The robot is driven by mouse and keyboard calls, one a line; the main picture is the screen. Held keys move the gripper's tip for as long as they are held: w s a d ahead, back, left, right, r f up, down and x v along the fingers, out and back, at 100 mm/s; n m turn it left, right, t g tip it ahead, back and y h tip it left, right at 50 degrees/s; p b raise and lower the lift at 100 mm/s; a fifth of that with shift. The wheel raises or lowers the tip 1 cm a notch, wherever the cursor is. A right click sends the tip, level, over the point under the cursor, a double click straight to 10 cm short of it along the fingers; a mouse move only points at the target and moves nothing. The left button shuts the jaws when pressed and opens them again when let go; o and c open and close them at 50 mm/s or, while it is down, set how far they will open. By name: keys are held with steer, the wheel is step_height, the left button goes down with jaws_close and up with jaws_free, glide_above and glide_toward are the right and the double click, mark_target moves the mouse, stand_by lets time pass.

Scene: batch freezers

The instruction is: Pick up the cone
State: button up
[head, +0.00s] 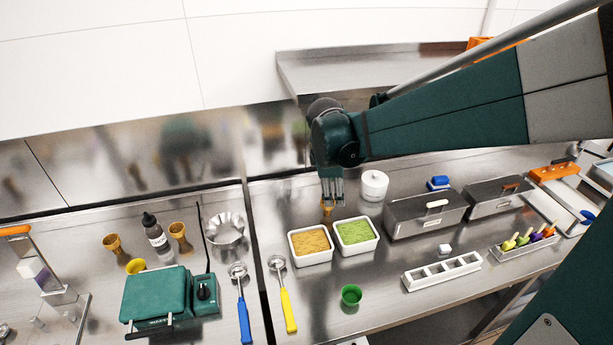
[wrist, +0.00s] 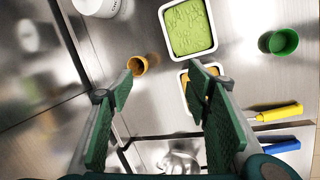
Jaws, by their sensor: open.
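A small tan-brown cone (head: 326,211) stands on the steel counter behind the two food tubs, just below my gripper (head: 331,198) in the head view. The fingers partly cover it there. In the wrist view the cone (wrist: 138,65) shows its open rim, near the tip of the left finger. My gripper (wrist: 160,77) is open and empty, with its fingers pointing down. The cone appears just beyond the fingertips, nearer the left one; whether they touch is unclear. Two similar brown cones (head: 113,245) (head: 180,237) stand on the left counter.
A white tub of green food (head: 357,232) and one of orange food (head: 310,242) stand close in front of the cone. A white lidded jar (head: 374,186) is to its right. A green cup (head: 351,295) and a yellow-handled scoop (head: 288,308) are nearer the front.

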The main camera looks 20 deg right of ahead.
steer(key=w+f+n, duration=0.2)
steer(key=w+f, duration=0.1)
steer(key=w+f+n+g, duration=0.1)
steer(key=w+f, duration=0.2)
steer(key=f, duration=0.1)
steer(key=w+f+n, duration=0.2)
steer(key=w+f, duration=0.1)
steer(key=w, duration=0.1)
steer(key=shift+d+f+n+g+h+b, duration=0.2)
steer(key=shift+d+n+g+h+b, duration=0.1)
steer(key=shift+g+h, duration=0.1)
steer(key=shift+w+a+f+n, duration=0.2)
steer(key=shift+w+f+n, duration=0.1)
steer(key=shift+w+f, duration=0.2)
steer(key=shift+x, duration=1.25)
steer(key=shift+d, duration=0.1)
steer(key=shift+x, duration=2.6)
